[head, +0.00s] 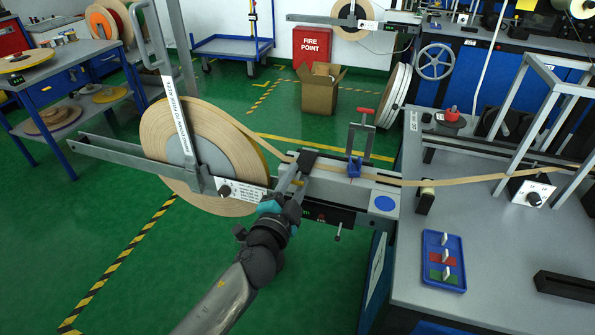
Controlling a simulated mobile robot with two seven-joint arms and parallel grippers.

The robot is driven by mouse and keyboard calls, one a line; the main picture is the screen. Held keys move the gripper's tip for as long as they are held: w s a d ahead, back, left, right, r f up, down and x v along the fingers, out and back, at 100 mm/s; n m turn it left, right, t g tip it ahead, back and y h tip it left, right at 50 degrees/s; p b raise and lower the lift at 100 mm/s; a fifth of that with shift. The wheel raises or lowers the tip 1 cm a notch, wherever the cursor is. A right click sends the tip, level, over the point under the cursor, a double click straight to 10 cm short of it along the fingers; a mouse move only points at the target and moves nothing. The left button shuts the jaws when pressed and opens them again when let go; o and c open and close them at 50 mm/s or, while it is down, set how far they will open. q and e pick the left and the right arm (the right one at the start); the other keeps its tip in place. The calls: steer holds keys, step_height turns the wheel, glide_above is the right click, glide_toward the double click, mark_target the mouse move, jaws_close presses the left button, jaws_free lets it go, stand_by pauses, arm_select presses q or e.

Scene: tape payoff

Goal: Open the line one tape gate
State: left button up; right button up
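A large roll of tan tape (212,150) stands on a grey payoff frame left of centre. A tall grey bar (167,50) with a white lettered strip (179,115) rises in front of the roll; I cannot read which part is the line one tape gate. The tape strand (440,183) runs from the roll to the right, past a red-handled clamp (362,135) on a blue base. My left gripper (296,172) is at the payoff arm beside a black block (308,159), right of the roll; its fingers are too small to judge. My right gripper is out of view.
A grey bench (490,245) on the right holds a blue tray (443,260) and a metal frame (515,95). A blue-legged table (60,75) with reels stands at left. A cardboard box (319,90) is behind. Green floor is clear at lower left.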

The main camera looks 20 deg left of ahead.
arm_select(q)
steer(key=shift+c, duration=0.4)
jaws_close()
stand_by(1.1)
